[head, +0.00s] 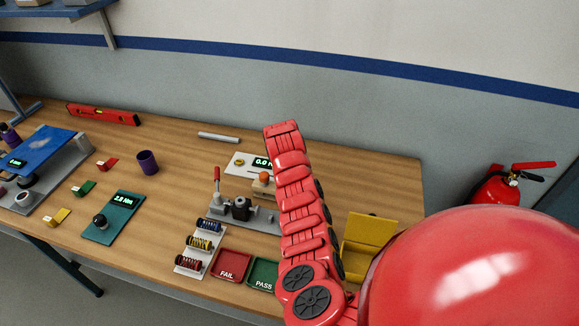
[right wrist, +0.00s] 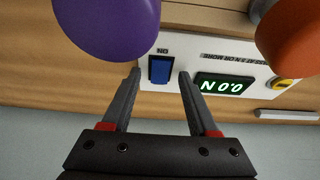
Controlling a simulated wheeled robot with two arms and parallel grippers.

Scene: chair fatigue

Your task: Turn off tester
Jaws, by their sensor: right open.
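The tester is a white panel (head: 238,162) with a green-lit display, partly hidden by my right arm in the head view. A blue rocker switch (right wrist: 161,69) marked ON sits beside the display. My right gripper (right wrist: 160,73) is open and empty, its fingertips appearing on either side of the switch. I cannot tell whether they touch the panel. The right gripper is not clearly visible in the head view. My left gripper is not in view.
A purple rounded thing (right wrist: 107,20) and an orange knob (right wrist: 290,38) are close in the right wrist view. A lever fixture (head: 240,208), spring rack (head: 198,247), red FAIL tray (head: 232,254) and green PASS tray (head: 262,268) stand nearby. A teal meter (head: 115,215) stands left.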

